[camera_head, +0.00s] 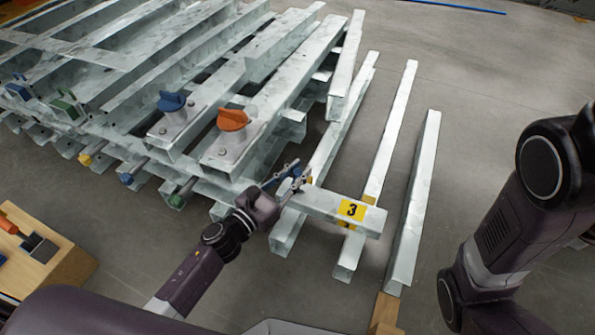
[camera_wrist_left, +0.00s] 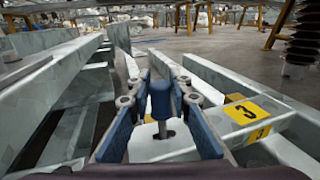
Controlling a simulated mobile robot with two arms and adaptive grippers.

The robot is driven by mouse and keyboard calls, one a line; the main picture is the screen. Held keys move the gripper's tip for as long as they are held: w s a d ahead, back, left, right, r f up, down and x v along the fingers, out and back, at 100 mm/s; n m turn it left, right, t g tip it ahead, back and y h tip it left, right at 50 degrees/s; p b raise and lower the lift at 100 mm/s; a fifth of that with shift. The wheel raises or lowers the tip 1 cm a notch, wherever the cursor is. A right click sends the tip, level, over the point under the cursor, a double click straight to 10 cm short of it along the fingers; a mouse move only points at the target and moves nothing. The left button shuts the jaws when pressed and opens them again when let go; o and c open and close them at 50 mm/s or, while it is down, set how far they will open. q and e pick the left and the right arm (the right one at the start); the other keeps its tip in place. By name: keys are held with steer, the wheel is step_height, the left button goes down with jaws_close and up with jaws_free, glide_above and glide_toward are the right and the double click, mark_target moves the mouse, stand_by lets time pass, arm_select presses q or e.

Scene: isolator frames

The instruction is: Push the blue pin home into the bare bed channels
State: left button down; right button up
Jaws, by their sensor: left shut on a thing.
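My left gripper (camera_head: 291,180) is over the near end of the pale galvanised bed channels (camera_head: 384,140), beside a cross piece bearing a yellow "3" label (camera_head: 352,209). In the left wrist view, the gripper's blue-padded fingers (camera_wrist_left: 161,95) are closed around the blue pin (camera_wrist_left: 160,99). The pin looks upright, with its lower end at a dark hole (camera_wrist_left: 165,134) in the pale metal below. I cannot tell how deep it sits. In the head view the pin is hard to separate from the fingers. My right arm shows at the right edge; its gripper is out of frame.
An orange knob (camera_head: 232,120) and a blue knob (camera_head: 172,102) stand on the frames to the left. Coloured pin ends, one yellow (camera_head: 86,159), stick out below them. A wooden box (camera_head: 45,262) is at the lower left.

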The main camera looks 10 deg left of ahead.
arm_select(q)
steer(key=shift+f+b, duration=1.8)
steer(key=shift+f, duration=0.05)
steer(key=shift+f, duration=0.15)
steer(key=shift+f+b, duration=0.2)
steer(key=shift+b, duration=0.1)
steer(key=c, duration=1.7)
jaws_free()
steer(key=shift+f, duration=0.15)
